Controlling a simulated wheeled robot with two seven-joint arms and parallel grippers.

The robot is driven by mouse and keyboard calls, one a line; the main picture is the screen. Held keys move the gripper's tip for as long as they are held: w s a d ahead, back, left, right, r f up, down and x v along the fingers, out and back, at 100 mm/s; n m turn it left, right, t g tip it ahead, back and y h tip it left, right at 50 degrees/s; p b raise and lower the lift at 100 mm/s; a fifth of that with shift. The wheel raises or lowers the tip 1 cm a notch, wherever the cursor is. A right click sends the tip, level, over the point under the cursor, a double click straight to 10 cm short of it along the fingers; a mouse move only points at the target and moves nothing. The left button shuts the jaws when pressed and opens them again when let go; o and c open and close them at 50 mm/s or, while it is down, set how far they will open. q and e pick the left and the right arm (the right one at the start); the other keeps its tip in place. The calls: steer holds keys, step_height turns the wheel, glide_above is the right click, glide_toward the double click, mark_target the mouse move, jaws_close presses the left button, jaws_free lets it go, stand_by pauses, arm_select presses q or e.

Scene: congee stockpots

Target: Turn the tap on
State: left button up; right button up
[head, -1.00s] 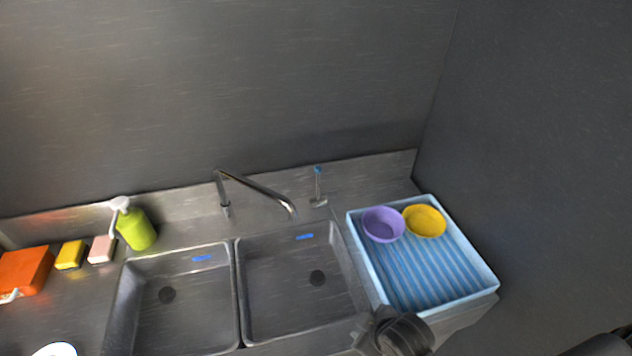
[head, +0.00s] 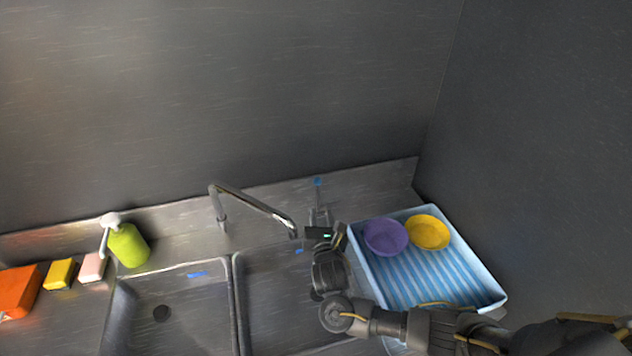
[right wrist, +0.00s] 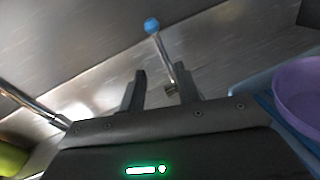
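The tap's bent metal spout (head: 252,201) rises behind the two sink basins, and part of it shows at the left of the right wrist view (right wrist: 32,104). To its right stands a thin metal lever with a blue knob (head: 317,182); the knob is also in the right wrist view (right wrist: 152,25). My right gripper (head: 319,212) is over the back of the right basin, just in front of the lever. In the right wrist view its two fingers (right wrist: 160,72) are apart, with the lever showing beyond the gap, nearer the right finger; contact cannot be told. My left gripper is out of view.
A blue drying tray (head: 480,279) with a purple bowl (head: 385,237) and a yellow bowl (head: 428,232) stands close to the right of my arm. A green soap bottle (head: 129,246), sponges (head: 60,274) and an orange box (head: 17,291) are at left. The left basin (head: 190,310) is empty.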

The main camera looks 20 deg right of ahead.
mark_target(318, 186)
steer(key=shift+n+t+h, duration=0.3)
steer(key=shift+n+t, duration=0.2)
steer(key=shift+n, duration=0.3)
steer(key=x, duration=0.4)
steer(key=r+p+x, duration=0.1)
steer(key=x, duration=0.6)
steer(key=shift+w+r, duration=0.4)
jaws_close()
steer(key=shift+d, duration=0.15)
